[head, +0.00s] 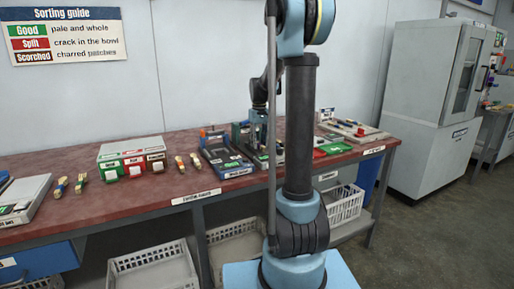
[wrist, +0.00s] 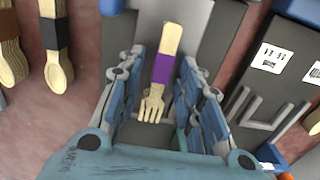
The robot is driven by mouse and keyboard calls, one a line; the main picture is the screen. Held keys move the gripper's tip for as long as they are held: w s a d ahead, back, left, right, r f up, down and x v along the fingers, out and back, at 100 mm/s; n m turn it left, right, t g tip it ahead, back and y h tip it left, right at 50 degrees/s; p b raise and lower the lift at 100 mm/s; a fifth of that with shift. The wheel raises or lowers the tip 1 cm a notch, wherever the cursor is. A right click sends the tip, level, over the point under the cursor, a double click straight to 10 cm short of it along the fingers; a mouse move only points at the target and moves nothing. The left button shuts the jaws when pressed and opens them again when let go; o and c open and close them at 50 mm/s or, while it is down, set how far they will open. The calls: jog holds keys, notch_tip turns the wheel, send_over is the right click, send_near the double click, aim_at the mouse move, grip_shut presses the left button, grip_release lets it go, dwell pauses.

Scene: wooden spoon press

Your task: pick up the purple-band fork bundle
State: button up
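The purple-band fork bundle (wrist: 162,68) is pale wood with a purple band around its middle. In the wrist view it lies on a grey surface, tines toward my gripper's palm. My gripper (wrist: 163,60) is open, with one blue-grey finger on each side of the bundle. Gaps show between the bundle and both fingers. I cannot tell how far the fingers are above the surface. In the head view my gripper (head: 258,118) is over the bench's middle, partly behind my arm; the bundle cannot be made out there.
A black-band spoon bundle (wrist: 53,35) and a brown-band one (wrist: 10,48) lie at left. A dark fixture with white labels (wrist: 270,58) stands close at right. The red bench (head: 150,197) holds sorting boxes (head: 130,152) and a tray (head: 222,155). White baskets (head: 150,270) stand below.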

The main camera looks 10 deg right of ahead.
grip_shut()
jog(key=shift+r, duration=0.1)
